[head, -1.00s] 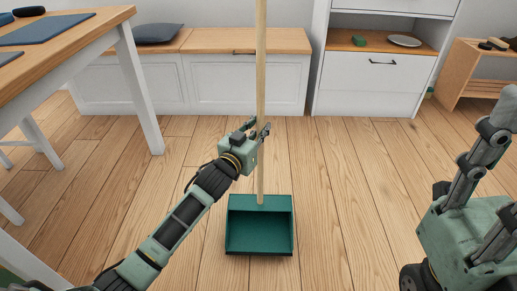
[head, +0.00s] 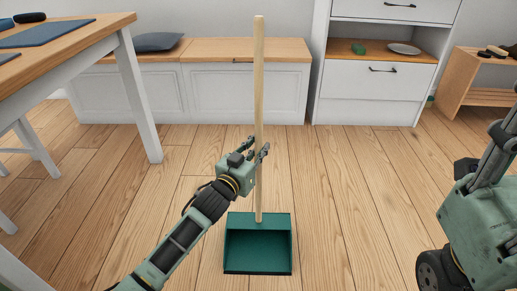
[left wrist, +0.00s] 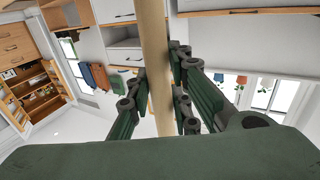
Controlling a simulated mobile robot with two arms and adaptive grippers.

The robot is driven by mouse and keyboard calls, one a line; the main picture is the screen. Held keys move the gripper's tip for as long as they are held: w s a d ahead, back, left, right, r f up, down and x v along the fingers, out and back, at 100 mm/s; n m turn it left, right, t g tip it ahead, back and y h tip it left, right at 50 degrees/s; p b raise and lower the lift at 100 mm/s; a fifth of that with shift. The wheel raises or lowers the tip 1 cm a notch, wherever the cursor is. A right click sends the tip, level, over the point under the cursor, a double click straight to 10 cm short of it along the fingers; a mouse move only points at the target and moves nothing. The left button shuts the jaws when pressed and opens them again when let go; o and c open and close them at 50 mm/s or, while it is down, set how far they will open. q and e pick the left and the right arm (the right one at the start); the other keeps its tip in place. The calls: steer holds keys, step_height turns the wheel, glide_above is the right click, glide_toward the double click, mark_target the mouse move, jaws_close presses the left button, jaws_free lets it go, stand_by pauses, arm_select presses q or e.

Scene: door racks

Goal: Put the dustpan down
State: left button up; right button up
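The dustpan is a dark green pan (head: 258,250) with a long pale wooden handle (head: 258,85). It is upright in the middle of the head view, over the wooden floor. Whether the pan touches the floor is hard to tell. My left gripper (head: 258,150) is at the handle below its middle, with fingers on both sides. In the left wrist view the handle (left wrist: 155,60) runs between the fingers (left wrist: 160,85), which look closed on it. The pan is not in the left wrist view. My right gripper is out of view.
A white bench (head: 210,90) with a wooden top and a grey cushion (head: 156,42) stands at the back. A white cabinet (head: 365,95) is to its right. A table (head: 60,50) is at the left and a low wooden shelf (head: 470,75) at the far right. Floor around the pan is clear.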

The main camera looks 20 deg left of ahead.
arm_select(q)
steer(key=o, duration=0.4)
steer(key=shift+c, duration=0.2)
